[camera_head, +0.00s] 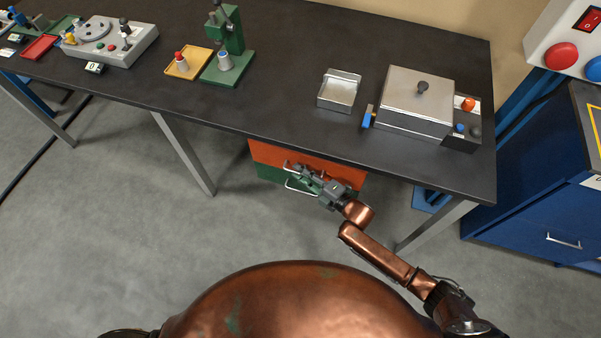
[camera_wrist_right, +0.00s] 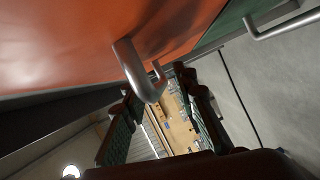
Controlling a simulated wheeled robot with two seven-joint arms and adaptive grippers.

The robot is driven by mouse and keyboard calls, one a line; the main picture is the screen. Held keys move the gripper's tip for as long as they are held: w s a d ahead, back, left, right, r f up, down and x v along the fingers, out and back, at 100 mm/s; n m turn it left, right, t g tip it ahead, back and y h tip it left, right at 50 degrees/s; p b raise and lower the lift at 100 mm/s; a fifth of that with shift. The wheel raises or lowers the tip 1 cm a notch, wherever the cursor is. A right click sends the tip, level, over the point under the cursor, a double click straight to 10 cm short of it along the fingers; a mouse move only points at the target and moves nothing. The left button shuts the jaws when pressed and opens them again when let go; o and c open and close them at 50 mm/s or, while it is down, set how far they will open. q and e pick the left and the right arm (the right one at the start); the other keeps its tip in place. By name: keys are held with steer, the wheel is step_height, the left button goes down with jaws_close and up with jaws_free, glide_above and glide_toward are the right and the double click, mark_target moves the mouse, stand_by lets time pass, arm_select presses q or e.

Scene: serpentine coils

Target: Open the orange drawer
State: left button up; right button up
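The orange drawer (camera_head: 268,152) sits under the dark workbench, above a green drawer (camera_head: 268,174). It looks shut. Its metal bar handle (camera_wrist_right: 130,66) shows close up in the right wrist view, in front of the orange face (camera_wrist_right: 70,45). My right gripper (camera_head: 304,172) is at the drawer front in the head view. In the wrist view its two fingers (camera_wrist_right: 158,92) are apart, with the handle at the gap between their tips. I cannot tell whether either finger touches it. My left gripper is not in view.
The workbench (camera_head: 285,95) overhangs the drawers, with its legs (camera_head: 185,150) on either side. A metal box (camera_head: 415,100) and a small tray (camera_head: 339,90) stand on top. A blue cabinet (camera_head: 545,190) is at the right. The floor (camera_head: 150,220) before the drawers is clear.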

steer(key=shift+c, duration=0.2)
jaws_close()
stand_by(0.4)
